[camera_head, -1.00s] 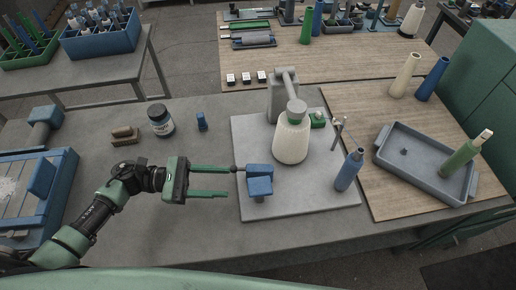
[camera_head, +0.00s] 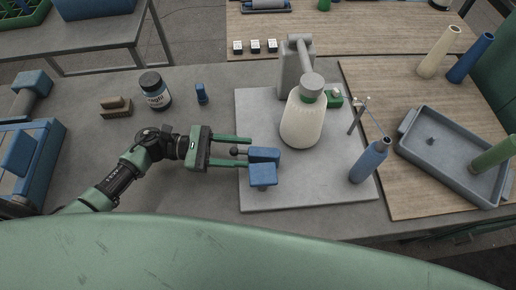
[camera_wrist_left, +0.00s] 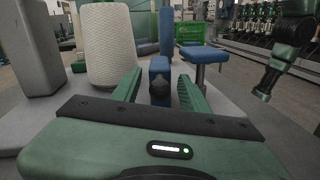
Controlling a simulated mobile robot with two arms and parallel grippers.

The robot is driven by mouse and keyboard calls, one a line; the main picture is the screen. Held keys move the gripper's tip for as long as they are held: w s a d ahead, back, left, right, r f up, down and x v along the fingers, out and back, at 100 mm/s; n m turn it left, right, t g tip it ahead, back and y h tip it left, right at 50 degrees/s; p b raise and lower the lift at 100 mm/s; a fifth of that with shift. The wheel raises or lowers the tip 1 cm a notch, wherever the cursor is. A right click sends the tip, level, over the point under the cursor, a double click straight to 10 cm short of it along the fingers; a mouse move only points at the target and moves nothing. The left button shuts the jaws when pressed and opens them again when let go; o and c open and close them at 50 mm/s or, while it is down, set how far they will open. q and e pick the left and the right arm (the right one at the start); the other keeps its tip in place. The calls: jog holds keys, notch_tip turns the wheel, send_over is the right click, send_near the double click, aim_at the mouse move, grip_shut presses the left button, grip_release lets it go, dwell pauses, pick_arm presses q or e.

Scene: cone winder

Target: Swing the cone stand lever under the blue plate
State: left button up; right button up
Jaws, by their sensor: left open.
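The cone stand lever is a blue block (camera_head: 265,154) with a dark round knob (camera_head: 235,151) on its left end. The blue plate (camera_head: 263,175) sits on a short post just in front of the block; they lie side by side in the picture. My left gripper (camera_head: 232,152) is open, its two green fingers on either side of the knob. In the left wrist view the knob (camera_wrist_left: 160,88) is between the fingers, the block behind it and the blue plate (camera_wrist_left: 203,54) to the right. A dark green arm at that view's upper right looks like my right arm; its jaws are unclear.
A white yarn cone (camera_head: 303,122) stands on the grey base plate (camera_head: 310,190) behind the lever. A blue bottle-shaped piece (camera_head: 369,161) stands on the right. A jar (camera_head: 155,91), a brush (camera_head: 116,107) and a small blue piece (camera_head: 201,94) lie behind my left arm.

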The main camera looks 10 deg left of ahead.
aim_at(256, 153)
pick_arm(q)
jog(key=d, duration=0.1)
jog(key=d+p, duration=0.1)
jog(key=d, duration=0.2)
jog(key=shift+w+d, duration=0.25)
jog(key=shift+d, duration=0.15)
grip_shut()
dwell(1.0)
